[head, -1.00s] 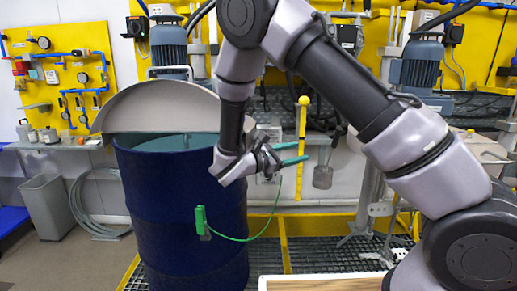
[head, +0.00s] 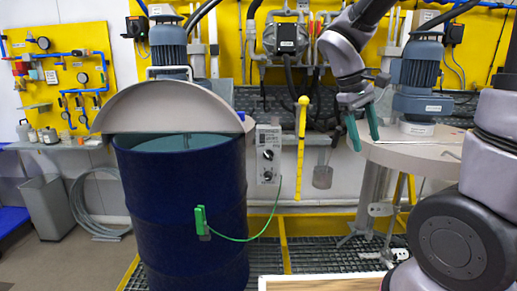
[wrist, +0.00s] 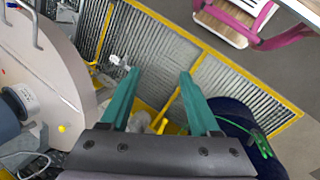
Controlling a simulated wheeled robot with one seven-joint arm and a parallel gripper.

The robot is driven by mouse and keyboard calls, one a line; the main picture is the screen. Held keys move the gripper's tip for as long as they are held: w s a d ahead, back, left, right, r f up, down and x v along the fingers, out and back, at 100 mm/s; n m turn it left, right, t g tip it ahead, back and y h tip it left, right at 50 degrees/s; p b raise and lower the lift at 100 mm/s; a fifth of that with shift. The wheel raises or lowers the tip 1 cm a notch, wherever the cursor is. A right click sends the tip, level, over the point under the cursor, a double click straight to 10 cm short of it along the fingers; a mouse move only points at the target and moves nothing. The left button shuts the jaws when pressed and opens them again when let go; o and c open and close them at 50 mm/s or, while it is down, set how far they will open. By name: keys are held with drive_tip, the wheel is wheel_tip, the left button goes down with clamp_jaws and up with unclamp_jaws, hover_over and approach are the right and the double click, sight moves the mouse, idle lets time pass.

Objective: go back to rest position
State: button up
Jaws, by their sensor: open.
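My gripper (head: 364,133) has teal fingers, parted and empty, pointing down in the head view. It hangs in the air at the right of the middle, by the left edge of the round grey lid on the right (head: 425,152). Its fingers also show in the wrist view (wrist: 158,98), with grating below and nothing between them. My arm comes in from the upper right.
A blue drum (head: 185,215) with a half-raised lid (head: 165,108) stands at the left, a green clamp (head: 201,220) and cable on its side. A yellow pole (head: 301,150) and control box (head: 268,155) stand between. A wooden-topped surface (head: 320,282) is at the front.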

drive_tip(key=s+a+r+m+t+y, duration=0.1)
drive_tip(key=s+r+m+t+y, duration=0.5)
drive_tip(key=r, duration=0.4)
drive_tip(key=shift+s+a+r+m+t, duration=0.2)
drive_tip(key=shift+s+r+m+t, duration=0.3)
drive_tip(key=shift+m, duration=0.9)
drive_tip(key=shift+w+f, duration=0.15)
drive_tip(key=shift+f, duration=0.05)
drive_tip(key=shift+c, duration=0.3)
